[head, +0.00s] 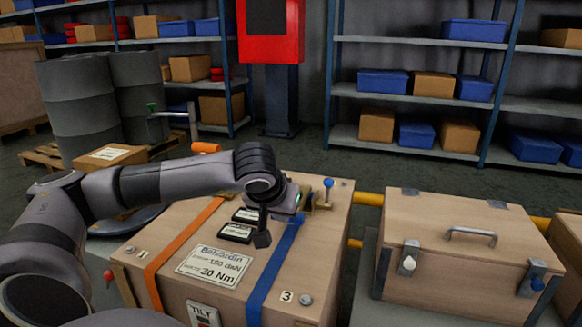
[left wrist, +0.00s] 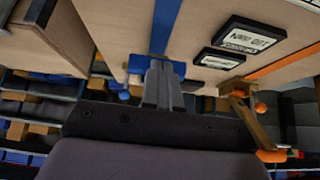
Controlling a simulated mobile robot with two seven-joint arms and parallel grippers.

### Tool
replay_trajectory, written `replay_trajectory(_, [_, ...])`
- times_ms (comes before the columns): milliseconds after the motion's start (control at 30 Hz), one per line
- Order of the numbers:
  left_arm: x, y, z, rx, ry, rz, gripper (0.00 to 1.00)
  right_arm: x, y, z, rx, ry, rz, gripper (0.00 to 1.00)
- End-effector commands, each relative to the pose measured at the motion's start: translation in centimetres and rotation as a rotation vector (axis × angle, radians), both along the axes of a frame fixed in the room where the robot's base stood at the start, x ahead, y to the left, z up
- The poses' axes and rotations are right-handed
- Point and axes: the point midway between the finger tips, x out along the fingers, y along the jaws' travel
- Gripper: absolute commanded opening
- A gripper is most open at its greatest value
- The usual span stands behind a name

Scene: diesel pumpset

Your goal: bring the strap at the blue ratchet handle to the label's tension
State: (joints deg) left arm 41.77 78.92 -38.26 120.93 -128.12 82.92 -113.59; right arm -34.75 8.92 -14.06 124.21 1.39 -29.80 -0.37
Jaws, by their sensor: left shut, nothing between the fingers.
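A wooden crate (head: 165,230) carries an orange strap (head: 180,250) and a blue strap (head: 272,272). The blue-knobbed ratchet handle (head: 328,184) stands at the crate's back right edge. The paper label (head: 214,266) on top shows "180 daN" and "30 Nm". Two small black-framed displays (head: 235,233) lie beside my arm; one display (left wrist: 248,36) seems to read "NOT SET" in the left wrist view. My left gripper (head: 298,203) is shut and empty at the far end of the blue strap. Its fingers (left wrist: 160,80) overlap a blue part there; contact is unclear. My right gripper is out of view.
An orange handle (head: 205,148) is at the crate's back left. A second crate (head: 460,255) with a metal handle stands to the right, across a gap with yellow pipe (head: 369,199). Barrels (head: 80,105) and shelves (head: 420,95) stand behind.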

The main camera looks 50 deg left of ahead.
Motion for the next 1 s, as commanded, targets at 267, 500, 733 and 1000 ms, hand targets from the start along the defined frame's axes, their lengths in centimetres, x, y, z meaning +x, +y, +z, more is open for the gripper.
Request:
replay_trajectory(267, [-0.7, 0.4, 4.7, 0.005, -0.007, 0.006, 0.0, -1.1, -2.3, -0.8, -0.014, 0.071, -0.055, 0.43])
replay_trajectory(500, [-4.4, -1.7, 6.9, 0.006, -0.009, 0.003, 0.0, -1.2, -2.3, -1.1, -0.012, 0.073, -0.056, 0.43])
replay_trajectory(733, [-6.9, -3.1, 8.9, 0.004, -0.012, 0.005, 0.0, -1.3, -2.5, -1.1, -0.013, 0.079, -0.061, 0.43])
replay_trajectory(1000, [-7.8, -3.6, 9.4, 0.003, -0.01, 0.007, 0.0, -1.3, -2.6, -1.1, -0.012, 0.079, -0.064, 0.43])
